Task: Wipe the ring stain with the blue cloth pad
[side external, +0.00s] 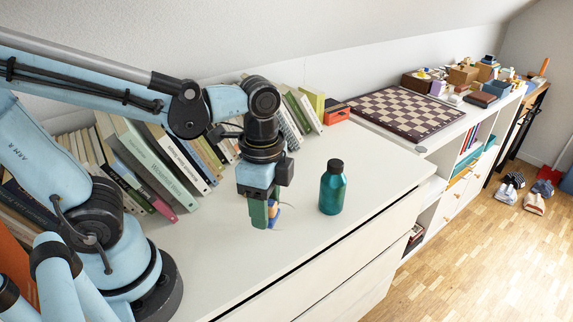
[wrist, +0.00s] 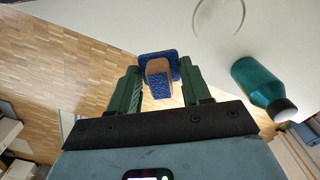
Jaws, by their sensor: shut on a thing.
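My gripper (side external: 262,212) points down above the white cabinet top, with its green fingers shut on the blue cloth pad (side external: 274,211). In the wrist view the pad (wrist: 164,88) is blue with a tan block on it, held between the fingertips. The ring stain (wrist: 243,20) shows in the wrist view as a thin brownish arc on the white top, apart from the pad; its upper part is cut off by the frame edge. In the side view the ring is mostly hidden by the gripper. Whether the pad touches the surface I cannot tell.
A teal bottle (side external: 332,190) with a dark cap stands right of my gripper; it also shows in the wrist view (wrist: 262,82). A row of books (side external: 160,165) lines the wall behind. A chessboard (side external: 405,112) lies farther right. The cabinet's front edge drops to wooden floor.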

